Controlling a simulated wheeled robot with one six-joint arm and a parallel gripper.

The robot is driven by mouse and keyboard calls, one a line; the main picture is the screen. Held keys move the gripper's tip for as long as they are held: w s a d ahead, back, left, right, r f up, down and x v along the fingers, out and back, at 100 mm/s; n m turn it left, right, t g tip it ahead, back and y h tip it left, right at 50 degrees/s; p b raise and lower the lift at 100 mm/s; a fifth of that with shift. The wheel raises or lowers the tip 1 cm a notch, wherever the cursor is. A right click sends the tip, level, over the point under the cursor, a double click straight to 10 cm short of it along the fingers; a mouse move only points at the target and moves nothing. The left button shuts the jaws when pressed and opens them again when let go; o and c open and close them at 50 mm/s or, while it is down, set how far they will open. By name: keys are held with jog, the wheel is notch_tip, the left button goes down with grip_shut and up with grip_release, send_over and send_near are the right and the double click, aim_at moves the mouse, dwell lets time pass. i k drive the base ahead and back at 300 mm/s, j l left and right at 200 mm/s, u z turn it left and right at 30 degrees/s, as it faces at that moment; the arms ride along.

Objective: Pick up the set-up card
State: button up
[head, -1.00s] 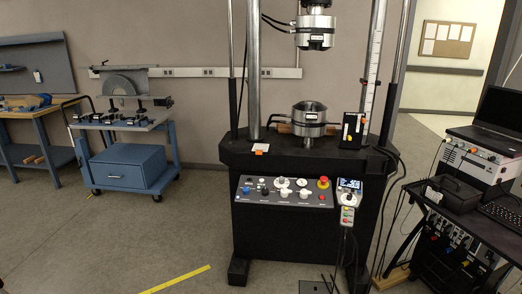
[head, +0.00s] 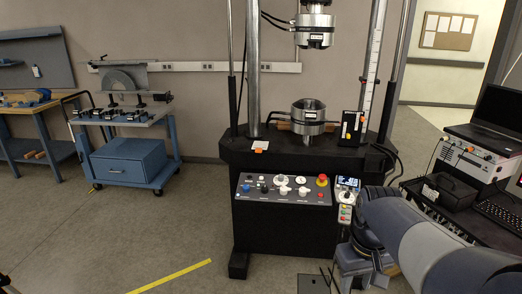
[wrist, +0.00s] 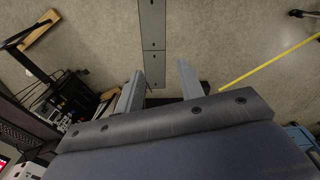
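A small white card with an orange mark, which looks like the set-up card (head: 260,146), lies on the left front of the black testing machine's deck (head: 235,152). It does not show in the wrist view. My gripper (wrist: 160,68) is open in the wrist view, with its two grey fingers apart and nothing between them. It faces the floor. In the head view my arm reaches in at the lower right, to the right of the machine's front and well away from the card. The fingertips cannot be made out there.
A control panel (head: 284,190) with knobs and a red button fronts the machine. A pendant (head: 346,198) hangs beside it. A cart with a laptop (head: 500,112) stands right. A blue cart (head: 128,160) stands left. Floor at front left is clear.

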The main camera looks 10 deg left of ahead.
aim_at(259, 146)
jog(key=i+j+z, duration=0.1)
jog(key=i+j, duration=0.6)
jog(key=i+j+z, duration=0.15)
jog(key=i+j, duration=0.25)
jog(key=i+j+z, duration=0.1)
jog(key=i+j, duration=0.3)
jog(key=i+j+z, duration=0.1)
jog(key=i+j, duration=0.55)
jog(key=j, duration=0.3)
jog(key=i+j+z, duration=0.15)
jog(key=i+j, duration=0.2)
jog(key=j, duration=0.1)
